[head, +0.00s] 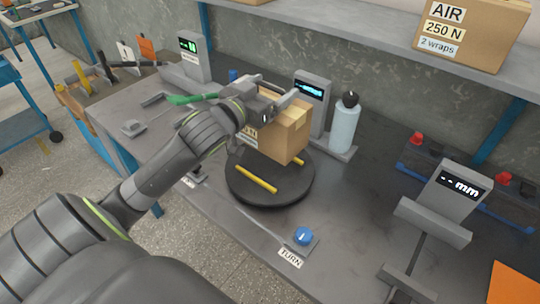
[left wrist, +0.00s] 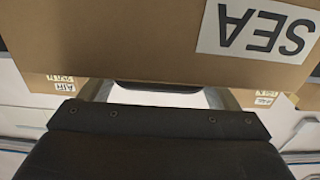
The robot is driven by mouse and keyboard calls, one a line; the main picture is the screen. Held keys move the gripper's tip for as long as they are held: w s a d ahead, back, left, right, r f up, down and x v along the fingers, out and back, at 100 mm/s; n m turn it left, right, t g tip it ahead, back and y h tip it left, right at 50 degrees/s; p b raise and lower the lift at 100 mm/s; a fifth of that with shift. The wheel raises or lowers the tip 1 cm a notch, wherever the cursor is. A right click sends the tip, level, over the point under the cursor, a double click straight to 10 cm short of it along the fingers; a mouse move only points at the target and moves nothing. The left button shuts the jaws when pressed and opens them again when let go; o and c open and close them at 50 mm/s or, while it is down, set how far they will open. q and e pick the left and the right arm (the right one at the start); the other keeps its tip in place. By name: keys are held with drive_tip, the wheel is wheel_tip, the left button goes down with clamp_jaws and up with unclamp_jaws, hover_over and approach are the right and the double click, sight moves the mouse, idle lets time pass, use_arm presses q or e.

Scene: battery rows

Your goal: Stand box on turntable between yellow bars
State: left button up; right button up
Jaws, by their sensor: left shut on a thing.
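A brown cardboard box (head: 291,138) is over the round black turntable (head: 262,199). One yellow bar (head: 257,179) lies across the front of the turntable, and part of a second yellow bar (head: 299,161) shows at the box's right. My left gripper (head: 281,100) is shut on the box near its top. In the left wrist view the box (left wrist: 130,40) fills the top, with an upside-down SEA label (left wrist: 258,28). The box looks upright. I cannot tell whether its bottom touches the turntable. My right gripper is out of view.
A blue TURN knob (head: 303,236) sits in front of the turntable. A pale bottle (head: 343,124) and a grey display post (head: 312,92) stand close behind the box. A measuring device (head: 452,192) is at the right. Another box (head: 472,30) is on the shelf above.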

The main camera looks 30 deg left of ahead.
use_arm(q)
drive_tip(key=shift+d+f+b, duration=0.1)
drive_tip(key=shift+f+b, duration=0.6)
drive_tip(key=shift+f, duration=3.95)
drive_tip(key=o, duration=1.7)
drive_tip(key=shift+f, duration=0.35)
drive_tip(key=shift+c, duration=0.2)
drive_tip(key=shift+o, duration=1.2)
drive_tip(key=shift+s, duration=0.1)
drive_tip(key=shift+o, duration=0.2)
drive_tip(key=shift+r, duration=0.1)
drive_tip(key=s+a+p, duration=0.1)
drive_tip(key=s, duration=1.1)
